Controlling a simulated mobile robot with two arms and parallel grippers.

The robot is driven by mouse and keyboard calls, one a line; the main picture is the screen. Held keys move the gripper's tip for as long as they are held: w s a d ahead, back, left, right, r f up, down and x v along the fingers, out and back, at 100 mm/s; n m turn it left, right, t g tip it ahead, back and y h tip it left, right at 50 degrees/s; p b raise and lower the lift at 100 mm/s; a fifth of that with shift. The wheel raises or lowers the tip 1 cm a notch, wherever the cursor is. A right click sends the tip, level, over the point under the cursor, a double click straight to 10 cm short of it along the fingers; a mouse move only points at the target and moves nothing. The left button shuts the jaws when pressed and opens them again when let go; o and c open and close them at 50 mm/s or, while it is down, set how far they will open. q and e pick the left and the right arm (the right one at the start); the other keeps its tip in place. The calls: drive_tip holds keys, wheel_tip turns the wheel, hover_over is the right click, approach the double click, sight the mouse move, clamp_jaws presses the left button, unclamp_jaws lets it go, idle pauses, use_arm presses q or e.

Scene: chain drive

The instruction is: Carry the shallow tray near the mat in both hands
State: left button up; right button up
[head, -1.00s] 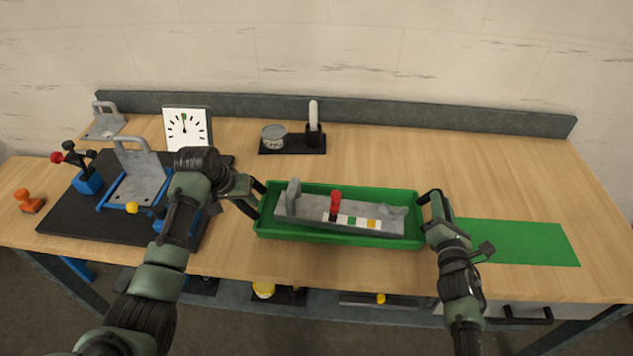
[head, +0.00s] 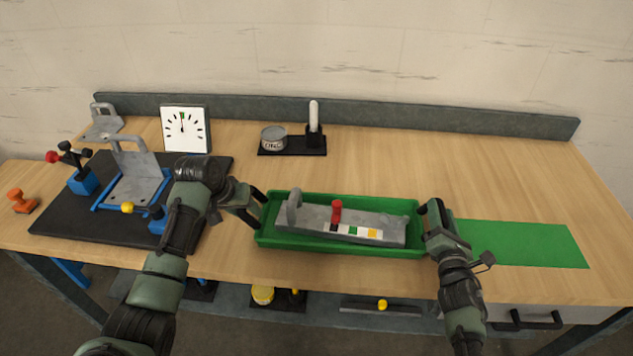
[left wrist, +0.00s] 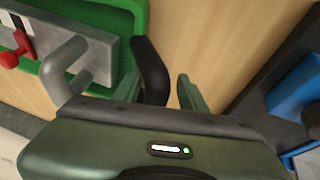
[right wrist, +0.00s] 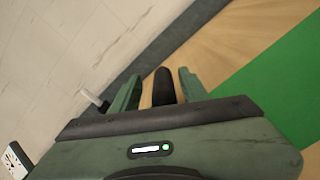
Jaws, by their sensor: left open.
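The shallow green tray (head: 345,250) is at the front middle of the bench, left of the green mat (head: 525,244), and looks level. Inside it lies a grey bracket with a red knob (head: 337,211) and coloured squares.
A black board (head: 95,225) with a blue-edged grey fixture (head: 135,180) lies at the left. A white dial (head: 186,128), a tin (head: 273,138) and a black holder (head: 314,143) stand behind.

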use_arm(q)
drive_tip(key=shift+r, duration=0.15)
drive_tip(key=shift+s+r, duration=0.1)
drive_tip(key=shift+r, duration=0.2)
use_arm(e)
drive_tip(key=shift+d, duration=0.1)
drive_tip(key=shift+s, duration=0.25)
drive_tip(key=s, duration=1.1)
drive_tip(key=shift+s+a, duration=0.2)
drive_tip(key=shift+s, duration=0.05)
use_arm(q)
drive_tip(key=v, duration=1.1)
drive_tip(key=shift+s, duration=0.15)
drive_tip(key=shift+a, duration=0.15)
